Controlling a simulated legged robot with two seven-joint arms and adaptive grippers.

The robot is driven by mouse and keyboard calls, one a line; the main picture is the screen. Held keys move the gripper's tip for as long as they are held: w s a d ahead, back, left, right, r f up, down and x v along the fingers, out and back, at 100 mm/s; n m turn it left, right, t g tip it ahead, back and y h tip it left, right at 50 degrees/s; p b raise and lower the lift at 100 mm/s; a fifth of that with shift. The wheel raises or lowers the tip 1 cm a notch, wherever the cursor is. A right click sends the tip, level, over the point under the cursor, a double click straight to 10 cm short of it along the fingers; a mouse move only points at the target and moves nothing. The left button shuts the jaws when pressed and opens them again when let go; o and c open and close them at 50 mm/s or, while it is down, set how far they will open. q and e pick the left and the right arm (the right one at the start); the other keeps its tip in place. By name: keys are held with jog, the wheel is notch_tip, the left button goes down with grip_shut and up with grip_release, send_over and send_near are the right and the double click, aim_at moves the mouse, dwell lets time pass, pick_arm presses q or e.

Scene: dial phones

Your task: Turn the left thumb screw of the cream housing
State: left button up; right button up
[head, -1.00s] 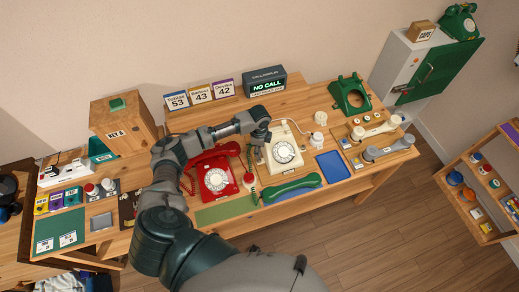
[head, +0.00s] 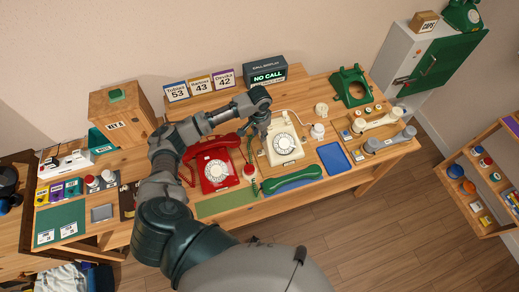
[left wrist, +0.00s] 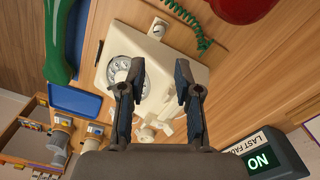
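The cream housing (head: 284,142) is a dial telephone body with a round dial, lying without a handset between the red phone and the blue tray. In the left wrist view the cream housing (left wrist: 185,62) lies under my fingers, its dial beside one finger. My left gripper (head: 262,132) is over the housing's left back side in the head view. In the left wrist view the left gripper (left wrist: 159,68) is open, its two fingers apart with nothing held between them. I cannot make out the left thumb screw; the fingers may hide it. My right gripper is not in view.
The red phone (head: 215,168) stands close left of the housing. A green handset (head: 291,179) lies in front, a blue tray (head: 334,158) right. The call display (head: 265,73) stands behind.

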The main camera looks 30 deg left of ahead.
aim_at(259, 150)
pick_arm(q)
notch_tip(259, 150, down, 13)
jog(key=shift+r, duration=0.1)
grip_shut()
